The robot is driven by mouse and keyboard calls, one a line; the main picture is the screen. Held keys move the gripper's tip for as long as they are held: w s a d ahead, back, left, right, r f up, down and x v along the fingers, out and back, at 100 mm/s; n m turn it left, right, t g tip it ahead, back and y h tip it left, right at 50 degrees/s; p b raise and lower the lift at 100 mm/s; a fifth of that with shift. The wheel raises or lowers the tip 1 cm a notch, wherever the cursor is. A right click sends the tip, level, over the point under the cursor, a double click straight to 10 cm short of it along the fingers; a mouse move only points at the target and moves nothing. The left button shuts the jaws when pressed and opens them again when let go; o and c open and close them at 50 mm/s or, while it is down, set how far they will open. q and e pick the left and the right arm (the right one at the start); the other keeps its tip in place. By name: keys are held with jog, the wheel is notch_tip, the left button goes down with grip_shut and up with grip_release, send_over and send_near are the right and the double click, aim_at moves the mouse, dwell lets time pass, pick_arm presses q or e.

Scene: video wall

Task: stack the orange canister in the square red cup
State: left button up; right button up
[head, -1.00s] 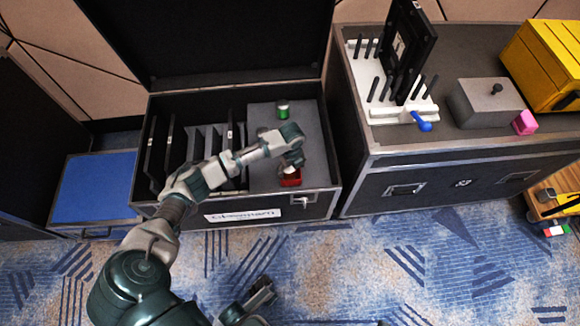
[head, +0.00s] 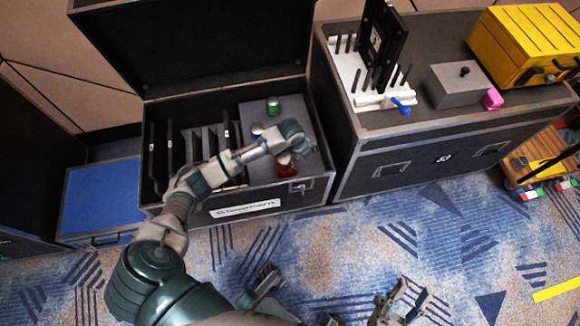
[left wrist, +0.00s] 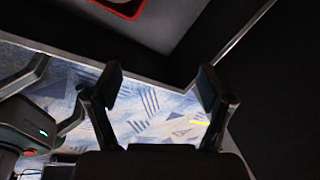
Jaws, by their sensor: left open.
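The square red cup (head: 286,170) stands at the front right of the open black case, partly hidden by my left gripper (head: 299,158). That gripper hangs just over or beside the cup; I cannot tell if they touch. In the left wrist view a red edge (left wrist: 130,14), likely the cup's, shows at the top. I cannot make out the orange canister in either view. My right gripper (head: 410,292) is low over the carpet, fingers spread and empty.
A second case (head: 430,165) at right bears a white rack, grey box (head: 455,86) and yellow box (head: 525,45).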

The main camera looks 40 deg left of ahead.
pick_arm(q)
jog(key=d, duration=0.2)
jog(key=d+f+t+h, duration=0.1)
jog(key=d, duration=0.2)
jog(key=s+d+f+n+t+h, duration=0.1)
jog(key=d, duration=0.1)
jog(key=shift+d+f, duration=0.25)
jog(key=shift+d, duration=0.1)
jog(key=s+d+r+n+t+h, duration=0.3)
jog(key=s+d+r+n+t, duration=0.15)
jog(key=d+r, duration=0.2)
jog(key=s+d+r+n+t+h, duration=0.2)
jog(key=s+d+r+n+t, duration=0.1)
jog(key=d+r+t, duration=0.3)
jog(key=s+a+r+n+t+y, duration=0.1)
jog(key=s+a+r+n+t, duration=0.2)
jog(key=s+r+n+t, duration=0.2)
jog(key=s+a+r+n+t+y, duration=0.2)
jog(key=s+r+n+t, duration=0.3)
jog(key=s+r, duration=0.6)
notch_tip(320, 180, up, 4)
jog(key=shift+s+a+r+t, duration=0.1)
jog(key=shift+s+a+t, duration=0.3)
jog(key=shift+a+t, duration=0.2)
jog(key=shift+n, duration=0.25)
jog(key=shift+d, duration=0.1)
